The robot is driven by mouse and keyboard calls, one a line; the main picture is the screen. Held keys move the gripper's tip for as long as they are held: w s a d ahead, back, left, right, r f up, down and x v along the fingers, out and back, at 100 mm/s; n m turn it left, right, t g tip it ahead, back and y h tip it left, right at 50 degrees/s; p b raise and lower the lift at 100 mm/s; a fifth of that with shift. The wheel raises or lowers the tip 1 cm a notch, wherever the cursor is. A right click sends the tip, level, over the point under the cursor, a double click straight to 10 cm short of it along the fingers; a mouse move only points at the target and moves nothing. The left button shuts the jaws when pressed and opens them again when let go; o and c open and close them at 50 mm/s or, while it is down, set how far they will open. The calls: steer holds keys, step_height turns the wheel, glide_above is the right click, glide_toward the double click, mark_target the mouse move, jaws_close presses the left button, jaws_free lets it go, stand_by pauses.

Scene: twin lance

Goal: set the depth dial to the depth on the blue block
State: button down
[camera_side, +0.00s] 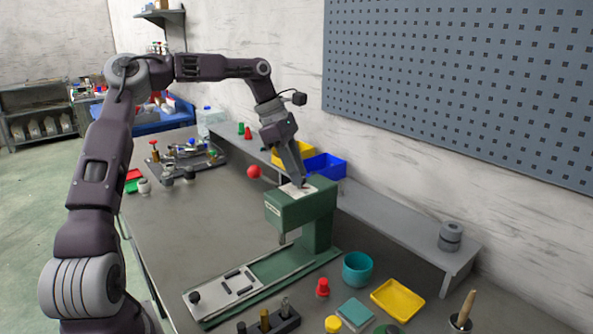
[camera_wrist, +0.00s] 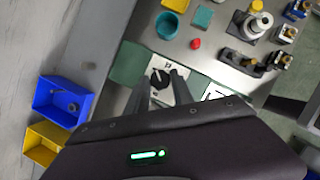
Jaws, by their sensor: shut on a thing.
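The green machine (camera_side: 315,207) stands on the table with a white plate on top of its head. In the wrist view the depth dial (camera_wrist: 159,77), a black knob on a white face with small marks, lies between my fingertips. My gripper (camera_side: 302,185) points down at the machine's top and is shut on the dial's knob; it also shows in the wrist view (camera_wrist: 160,86). The dial's reading is too small to tell. A flat teal-blue square (camera_side: 355,312) lies at the front right; I cannot tell whether it is the blue block, and no depth mark is legible.
A red ball knob (camera_side: 254,172) sticks out left of the machine's head. A grey shelf (camera_side: 400,225) runs behind, with yellow (camera_side: 293,153) and blue (camera_side: 325,166) bins. A teal cup (camera_side: 357,269) and yellow tray (camera_side: 398,299) stand to the right.

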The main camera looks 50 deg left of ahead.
steer(key=m+g, duration=0.1)
steer(key=m, duration=0.1)
steer(key=m+g, duration=0.1)
steer(key=m, duration=0.2)
steer(key=shift+w+a+f+m+h, duration=0.1)
steer(key=shift+w+m+h, duration=0.05)
steer(key=shift+m+h, duration=0.2)
stand_by(0.3)
steer(key=c, duration=1.1)
jaws_free()
steer(key=v, duration=0.7)
steer(key=shift+w, duration=0.2)
